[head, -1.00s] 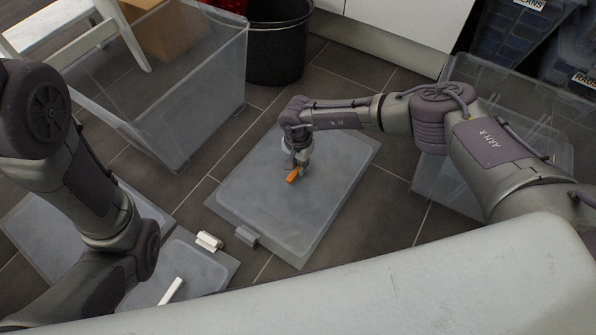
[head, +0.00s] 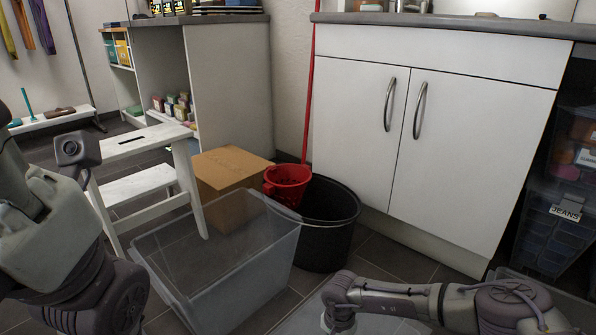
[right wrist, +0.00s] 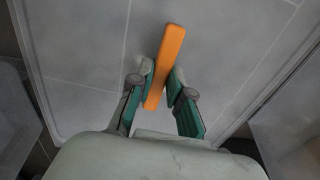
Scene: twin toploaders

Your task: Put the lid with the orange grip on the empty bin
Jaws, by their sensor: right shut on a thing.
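The lid (right wrist: 85,55) is a flat, translucent grey panel that fills much of the right wrist view. Its orange grip (right wrist: 171,48) is a narrow bar standing between the fingers of my right gripper (right wrist: 161,78), which is shut on it. I cannot tell whether the lid is off the floor. A clear bin (head: 222,291) stands open on the floor at left centre and looks empty. My left gripper is not in view.
A cardboard box (head: 228,176), a black bucket (head: 325,225) and a red basket (head: 287,183) stand behind the bin. A white step stool (head: 150,183) is at its left. White cupboards (head: 365,130) close off the back. Clear storage boxes (head: 552,232) stand at the right.

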